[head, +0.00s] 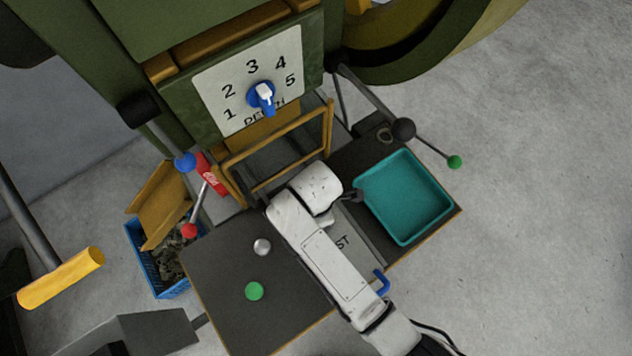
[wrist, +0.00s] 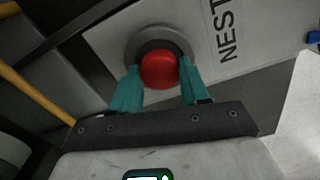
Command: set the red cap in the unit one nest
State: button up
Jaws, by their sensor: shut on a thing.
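The red cap (wrist: 160,72) sits between the teal fingers of my gripper (wrist: 159,77) in the wrist view. My gripper is shut on it. Just behind the cap is a round grey nest ring (wrist: 133,36) with a dark centre, on a pale plate (wrist: 195,22) marked NEST. The cap overlaps the lower part of the ring; I cannot tell whether it touches it or hangs above. No unit number is readable. In the head view my arm hides the cap and the ring; only part of the plate's lettering (head: 342,243) shows.
A teal tray (head: 447,208) lies right of my arm. A green button (head: 254,291) and a silver knob (head: 262,247) stand on the dark bench to the left. A yellow frame (head: 328,128) rises behind, under a numbered dial (head: 262,97). Levers flank the machine.

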jog(key=shift+f, duration=0.3)
jog(key=o, duration=1)
jog(key=shift+o, duration=0.2)
notch_tip(320, 180, up, 13)
jog(key=shift+f, duration=0.15)
jog(key=s+d+m, duration=0.4)
jog(key=d+m, duration=0.3)
jog(key=d, duration=0.2)
jog(key=s+d+f+m, duration=0.1)
jog(key=s+d+m, duration=0.4)
jog(key=d+m, duration=0.3)
jog(key=s+d+f+m+t, duration=0.1)
jog(key=s+d+m, duration=0.3)
jog(key=d+m, duration=0.4)
jog(key=shift+s+d, duration=0.4)
jog(key=shift+d, duration=0.8)
